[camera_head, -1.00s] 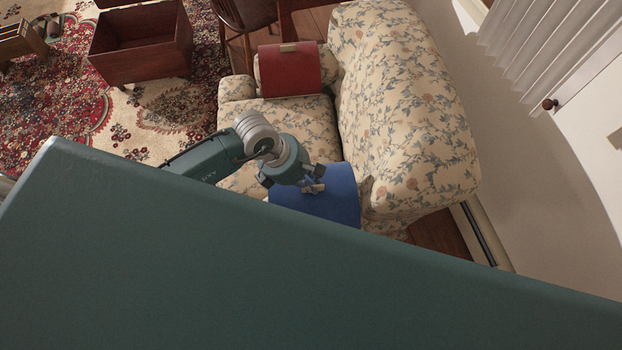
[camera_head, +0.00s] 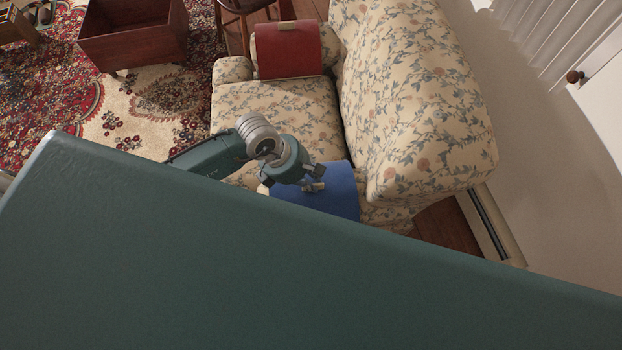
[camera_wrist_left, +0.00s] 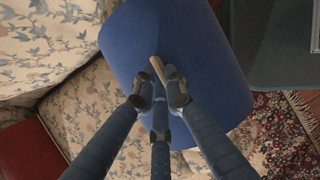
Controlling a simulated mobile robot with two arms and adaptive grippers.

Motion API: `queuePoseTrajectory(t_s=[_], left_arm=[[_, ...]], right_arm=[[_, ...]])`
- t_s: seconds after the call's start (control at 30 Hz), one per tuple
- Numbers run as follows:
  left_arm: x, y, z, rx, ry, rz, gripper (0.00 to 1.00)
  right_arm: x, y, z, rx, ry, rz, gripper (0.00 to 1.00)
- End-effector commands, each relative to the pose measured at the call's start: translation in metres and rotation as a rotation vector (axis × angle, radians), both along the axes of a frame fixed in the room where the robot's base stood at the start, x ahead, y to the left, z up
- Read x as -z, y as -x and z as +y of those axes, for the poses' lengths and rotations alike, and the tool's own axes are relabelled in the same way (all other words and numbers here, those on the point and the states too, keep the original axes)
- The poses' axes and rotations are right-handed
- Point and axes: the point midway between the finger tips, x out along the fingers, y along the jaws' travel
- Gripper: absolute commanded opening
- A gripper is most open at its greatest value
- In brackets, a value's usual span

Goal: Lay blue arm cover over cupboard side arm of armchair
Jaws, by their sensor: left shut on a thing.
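The blue arm cover (camera_head: 327,196) is at the near end of the floral armchair (camera_head: 285,105), over or just above the near arm; I cannot tell if it rests there. My left gripper (camera_head: 312,186) is shut on the small pale tab on its top. In the left wrist view the blue cover (camera_wrist_left: 200,45) is a curved sheet, and the fingers of my left gripper (camera_wrist_left: 159,88) close around the tab. The near arm under the cover is mostly hidden. My right gripper is not in view.
A red arm cover (camera_head: 290,52) with a pale tab lies over the far arm. A wooden box (camera_head: 135,35) stands on the patterned rug (camera_head: 60,90). A white wall with a low rail is at the right. My own green body hides the foreground.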

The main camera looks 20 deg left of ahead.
Motion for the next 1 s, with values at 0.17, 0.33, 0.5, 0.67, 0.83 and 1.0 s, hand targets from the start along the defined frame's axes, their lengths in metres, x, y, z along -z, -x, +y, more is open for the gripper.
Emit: queuePoseTrajectory(t_s=[0.17, 0.33, 0.5, 0.67, 0.83, 1.0], left_arm=[[0.0, 0.0, 0.0, 0.0, 0.001, -0.001, 0.0], [0.0, 0.0, 0.0, 0.0, 0.001, 0.0, 0.29], [0.0, 0.0, 0.0, 0.0, 0.001, 0.0, 0.33], [0.0, 0.0, 0.0, 0.0, -0.001, 0.001, 0.33], [-0.016, 0.002, 0.007, 0.0, -0.001, -0.002, 0.33], [-0.049, 0.007, 0.02, 0.002, -0.003, -0.004, 0.33]], right_arm=[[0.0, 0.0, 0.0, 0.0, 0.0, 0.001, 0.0], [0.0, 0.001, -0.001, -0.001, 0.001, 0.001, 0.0], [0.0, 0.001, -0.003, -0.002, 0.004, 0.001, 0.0], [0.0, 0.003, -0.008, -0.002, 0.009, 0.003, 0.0], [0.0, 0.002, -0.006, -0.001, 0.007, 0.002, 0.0], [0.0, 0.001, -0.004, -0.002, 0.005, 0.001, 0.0]])
